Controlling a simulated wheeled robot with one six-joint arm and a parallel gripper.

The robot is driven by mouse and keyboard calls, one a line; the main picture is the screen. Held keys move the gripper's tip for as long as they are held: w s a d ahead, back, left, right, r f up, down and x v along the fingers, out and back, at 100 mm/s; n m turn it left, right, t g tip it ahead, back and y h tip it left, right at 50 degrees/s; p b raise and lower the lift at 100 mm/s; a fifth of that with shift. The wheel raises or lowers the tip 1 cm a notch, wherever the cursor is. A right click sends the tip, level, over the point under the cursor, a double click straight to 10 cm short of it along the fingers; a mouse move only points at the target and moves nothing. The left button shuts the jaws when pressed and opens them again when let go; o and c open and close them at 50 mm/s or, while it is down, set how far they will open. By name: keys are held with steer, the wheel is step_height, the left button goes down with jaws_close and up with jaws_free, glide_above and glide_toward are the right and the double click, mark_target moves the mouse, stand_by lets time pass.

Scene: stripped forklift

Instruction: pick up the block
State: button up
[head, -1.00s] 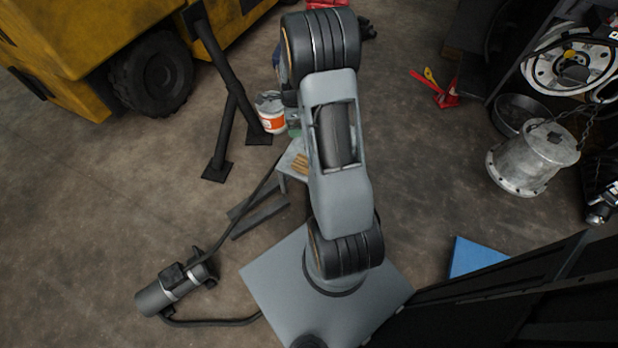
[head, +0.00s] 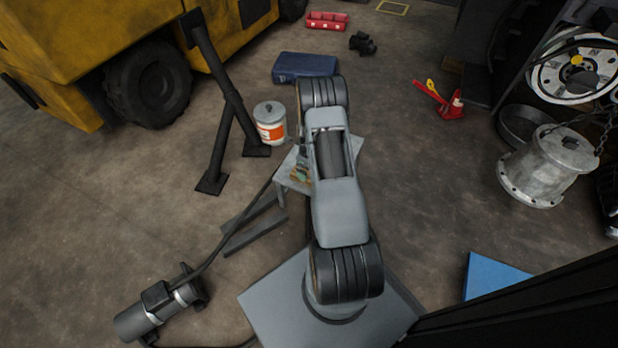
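I cannot pick out the block for certain. A small grey table (head: 343,160) stands just beyond my base, partly covered by my arm. On its left part lie small tan and greenish items (head: 299,167), too small and too covered to name. My arm reaches up the picture from its base, over the table. My gripper is hidden behind the arm's far joint, so its fingers and anything in them do not show.
A white and orange bucket (head: 270,124) and a black stand (head: 232,108) are left of the table. A blue case (head: 305,67) lies behind it. A motor (head: 160,305) with a cable is at lower left. Open floor lies right of the table.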

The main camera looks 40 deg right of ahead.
steer(key=shift+f+b, duration=1.5)
steer(key=shift+f, duration=1.25)
steer(key=shift+c, duration=0.2)
steer(key=shift+r, duration=0.1)
steer(key=c, duration=0.9)
